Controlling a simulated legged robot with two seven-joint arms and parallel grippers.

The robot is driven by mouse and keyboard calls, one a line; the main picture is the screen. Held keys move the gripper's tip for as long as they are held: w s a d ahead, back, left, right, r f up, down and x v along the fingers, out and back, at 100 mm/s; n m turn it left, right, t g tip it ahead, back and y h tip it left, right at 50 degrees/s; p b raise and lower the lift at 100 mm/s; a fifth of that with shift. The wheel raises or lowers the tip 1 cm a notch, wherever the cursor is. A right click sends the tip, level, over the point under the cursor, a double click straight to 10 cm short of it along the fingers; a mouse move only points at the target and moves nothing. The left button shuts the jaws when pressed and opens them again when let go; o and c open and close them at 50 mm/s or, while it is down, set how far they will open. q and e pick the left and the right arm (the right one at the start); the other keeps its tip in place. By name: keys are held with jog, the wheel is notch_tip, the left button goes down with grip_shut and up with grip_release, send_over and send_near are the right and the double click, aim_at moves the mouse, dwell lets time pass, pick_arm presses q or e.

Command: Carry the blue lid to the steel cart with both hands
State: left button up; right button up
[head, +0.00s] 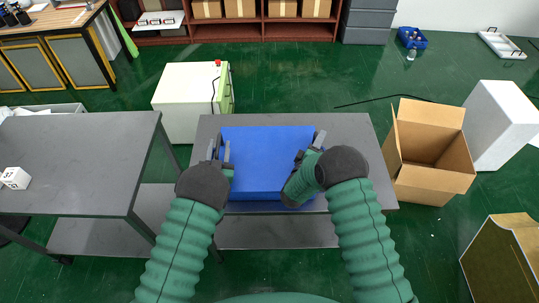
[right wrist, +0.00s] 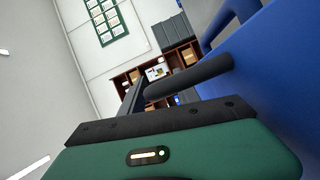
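The blue lid (head: 266,152) is a wide, flat-topped blue piece on the grey table in front of me in the head view. My left gripper (head: 220,150) is at its left edge with fingers apart. My right gripper (head: 310,150) is at its right edge, also with fingers apart. The right wrist view shows the lid's blue side (right wrist: 275,75) and a blue handle-like loop close to the right fingers (right wrist: 165,85). No clear grip on the lid shows. Two grey tables with lower shelves stand here; I cannot tell which is the steel cart.
The centre grey table (head: 350,130) holds the lid. Another grey table (head: 80,150) stands left, mostly clear, with a small white box (head: 15,178). A white cabinet (head: 185,95) is behind. An open cardboard box (head: 432,175) stands close on the right.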

pick_arm(q)
jog(key=shift+a, duration=0.25)
pick_arm(e)
jog(key=shift+a, duration=0.3)
pick_arm(q)
jog(key=shift+a, duration=0.25)
jog(key=c, duration=0.5)
pick_arm(e)
jog(key=shift+a+r, duration=0.1)
jog(key=shift+a, duration=0.1)
jog(key=c, duration=0.5)
pick_arm(q)
jog(key=shift+d, duration=0.15)
grip_shut()
pick_arm(e)
jog(key=shift+d, duration=0.15)
grip_shut()
pick_arm(q)
jog(key=shift+d, duration=0.15)
pick_arm(e)
jog(key=shift+d, duration=0.15)
pick_arm(q)
jog(key=shift+s+f, duration=0.15)
jog(key=shift+f, duration=0.05)
